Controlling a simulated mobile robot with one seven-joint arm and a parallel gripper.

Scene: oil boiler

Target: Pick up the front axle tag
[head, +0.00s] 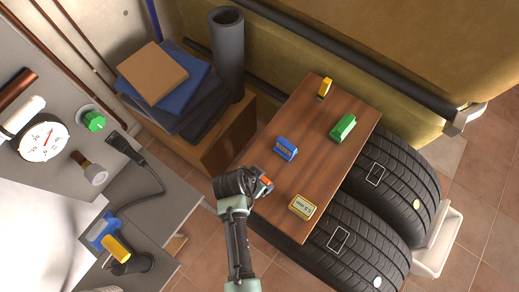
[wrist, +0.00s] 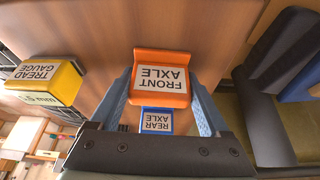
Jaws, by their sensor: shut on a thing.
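The front axle tag (wrist: 161,77) is orange with a white label reading "FRONT AXLE". My gripper (wrist: 161,85) is shut on it, one blue-grey finger on each side, in the wrist view. In the head view my gripper (head: 262,184) is at the left edge of the wooden board, and a small orange part of the tag (head: 267,181) shows beside it; the rest is hidden. Whether the tag touches the board I cannot tell.
On the wooden board (head: 310,163) are a blue rear axle tag (head: 285,149), a yellow tread gauge (head: 303,206), a green block (head: 343,128) and a yellow block (head: 325,87). A grey roll (head: 227,50) stands behind.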

